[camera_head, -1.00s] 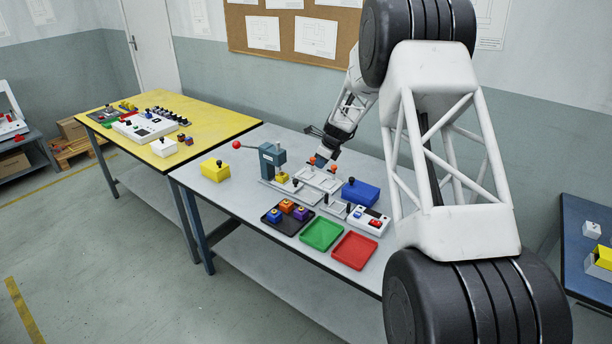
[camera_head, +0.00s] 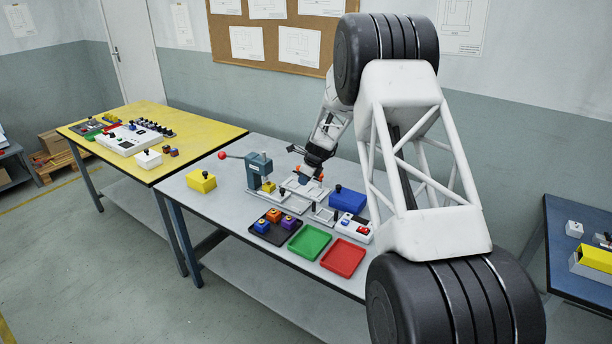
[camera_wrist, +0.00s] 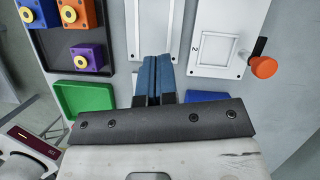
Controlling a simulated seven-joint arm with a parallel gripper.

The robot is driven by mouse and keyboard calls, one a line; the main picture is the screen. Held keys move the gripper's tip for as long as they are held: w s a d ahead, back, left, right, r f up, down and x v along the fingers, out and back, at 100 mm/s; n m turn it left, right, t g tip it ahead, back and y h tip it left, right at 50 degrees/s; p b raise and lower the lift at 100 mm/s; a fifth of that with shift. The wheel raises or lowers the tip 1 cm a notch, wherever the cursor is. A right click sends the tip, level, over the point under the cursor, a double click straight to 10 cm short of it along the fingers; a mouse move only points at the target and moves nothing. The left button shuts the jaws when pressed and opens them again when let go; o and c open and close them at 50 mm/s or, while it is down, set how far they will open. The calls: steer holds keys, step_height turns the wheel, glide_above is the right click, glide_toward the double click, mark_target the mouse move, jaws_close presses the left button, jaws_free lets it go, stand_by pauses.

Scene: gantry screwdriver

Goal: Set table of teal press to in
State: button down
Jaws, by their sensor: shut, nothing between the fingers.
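The teal press (camera_head: 258,172) stands on the grey bench, with its red-balled lever (camera_head: 222,155) sticking out to the left. A small yellow piece (camera_head: 268,187) sits low at its front, at the press table; I cannot tell whether that table is in or out. My gripper (camera_head: 309,176) is to the right of the press, over the pale fixtures near the orange knobs. The press does not show clearly in the wrist view.
The fixture marked 2 (camera_wrist: 214,45) has an orange knob (camera_wrist: 263,67) at its right. A black tray (camera_head: 264,236) holds blue, orange and purple blocks. Green (camera_head: 310,243) and red (camera_head: 343,259) trays, a blue box (camera_head: 347,201) and a switch box (camera_head: 354,229) stand nearby.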

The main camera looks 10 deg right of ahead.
mark_target(284, 189)
steer(key=x, duration=0.5)
steer(key=shift+f, duration=0.25)
steer(key=shift+w+a, duration=0.25)
steer(key=shift+a, duration=0.2)
steer(key=shift+w+a, duration=0.3)
steer(key=shift+a, duration=0.2)
steer(key=shift+w+a, duration=0.55)
steer(key=shift+a, duration=0.25)
steer(key=shift+w+a+f, duration=0.1)
steer(key=shift+w+a, duration=0.65)
steer(key=shift+s+d, duration=0.1)
